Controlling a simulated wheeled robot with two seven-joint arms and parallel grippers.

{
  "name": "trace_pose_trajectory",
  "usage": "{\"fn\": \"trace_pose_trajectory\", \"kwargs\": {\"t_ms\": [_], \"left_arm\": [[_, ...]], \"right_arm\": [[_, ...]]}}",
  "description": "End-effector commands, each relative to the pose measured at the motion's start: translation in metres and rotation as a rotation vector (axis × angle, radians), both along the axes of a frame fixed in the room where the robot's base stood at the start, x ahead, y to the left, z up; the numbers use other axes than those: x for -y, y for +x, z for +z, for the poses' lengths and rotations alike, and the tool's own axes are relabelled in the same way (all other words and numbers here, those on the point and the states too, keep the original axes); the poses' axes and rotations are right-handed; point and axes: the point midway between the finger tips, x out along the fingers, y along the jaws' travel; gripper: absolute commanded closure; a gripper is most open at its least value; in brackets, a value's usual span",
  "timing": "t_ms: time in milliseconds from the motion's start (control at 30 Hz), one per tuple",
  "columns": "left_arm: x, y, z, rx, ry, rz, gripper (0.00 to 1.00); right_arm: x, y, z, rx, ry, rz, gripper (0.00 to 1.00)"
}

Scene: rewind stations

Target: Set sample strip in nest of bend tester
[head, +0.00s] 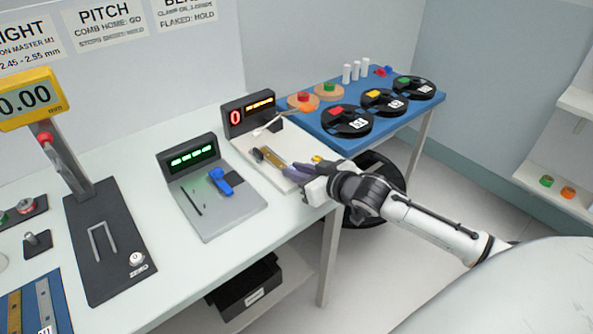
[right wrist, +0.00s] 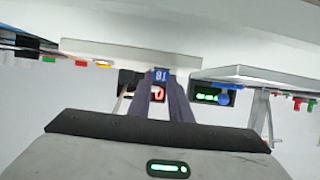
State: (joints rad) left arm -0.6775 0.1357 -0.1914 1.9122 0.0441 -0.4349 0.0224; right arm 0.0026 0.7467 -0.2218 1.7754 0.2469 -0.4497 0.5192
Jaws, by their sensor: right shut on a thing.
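The bend tester (head: 249,150) is the pale flat-based unit with a dark display box showing a red 0 and orange marks. A brass-coloured piece (head: 272,172) lies along its base, beside a small dark block. My right gripper (head: 288,168) is low over the base, its dark fingers shut. In the right wrist view the fingers (right wrist: 165,88) are closed around a small blue-ended piece marked 18 (right wrist: 161,74), which I take as the sample strip. Most of it is hidden by the fingers, and I cannot tell whether it touches the nest. My left gripper is out of view.
A grey unit (head: 222,205) with a green display and blue lever stands left of the tester. A dark gauge stand (head: 105,250) and a blue strip tray (head: 14,312) are at the left. A blue table (head: 372,140) with black reels is behind.

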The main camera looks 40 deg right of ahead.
Motion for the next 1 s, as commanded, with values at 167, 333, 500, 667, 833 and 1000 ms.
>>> {"fn": "trace_pose_trajectory", "kwargs": {"t_ms": [167, 333, 500, 667, 833, 1000], "left_arm": [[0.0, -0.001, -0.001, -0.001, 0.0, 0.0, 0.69], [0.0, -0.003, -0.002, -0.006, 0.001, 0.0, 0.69], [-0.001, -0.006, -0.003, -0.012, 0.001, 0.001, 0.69], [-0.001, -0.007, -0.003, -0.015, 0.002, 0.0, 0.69], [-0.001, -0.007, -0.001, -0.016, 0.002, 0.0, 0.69], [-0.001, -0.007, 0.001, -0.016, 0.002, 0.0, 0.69]], "right_arm": [[0.0, 0.0, -0.001, 0.0, 0.0, 0.0, 0.63], [0.0, 0.0, -0.001, 0.0, 0.0, 0.0, 0.63], [0.0, -0.003, 0.001, -0.001, 0.0, 0.0, 0.63], [0.001, -0.02, 0.007, -0.002, 0.0, 0.001, 0.63], [0.004, -0.05, 0.019, -0.005, 0.0, 0.001, 0.63], [0.006, -0.078, 0.031, -0.005, 0.001, 0.0, 0.63]]}}
